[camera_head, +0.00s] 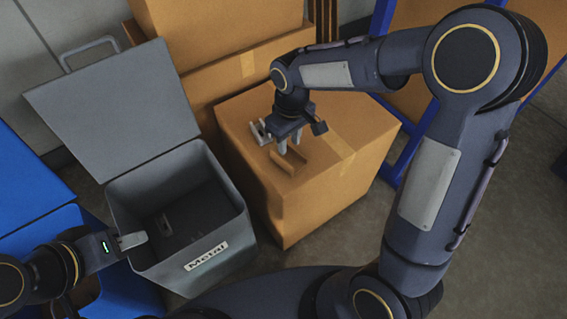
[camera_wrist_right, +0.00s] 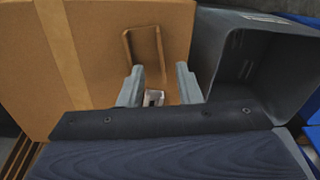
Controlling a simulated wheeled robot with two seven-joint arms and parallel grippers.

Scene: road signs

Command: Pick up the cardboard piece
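The cardboard piece (camera_head: 289,164) is a small brown channel-shaped piece lying on top of a large cardboard box (camera_head: 335,190). It also shows in the right wrist view (camera_wrist_right: 128,47), just beyond the fingertips. My right gripper (camera_head: 291,147) is above the box, right at the piece, pointing down. In the right wrist view its two fingers (camera_wrist_right: 159,70) are apart, with nothing clamped between them. My left gripper (camera_head: 134,240) is at the left, by the grey bin's front-left rim; its fingers overlap, so its opening is unclear.
A grey bin (camera_head: 218,215) with a label reading METAL stands left of the box, its lid (camera_head: 115,105) raised. A small grey metal item (camera_head: 259,132) lies on the box near the gripper; it also shows between the fingers (camera_wrist_right: 153,98). Blue bins (camera_head: 30,185) stand at far left.

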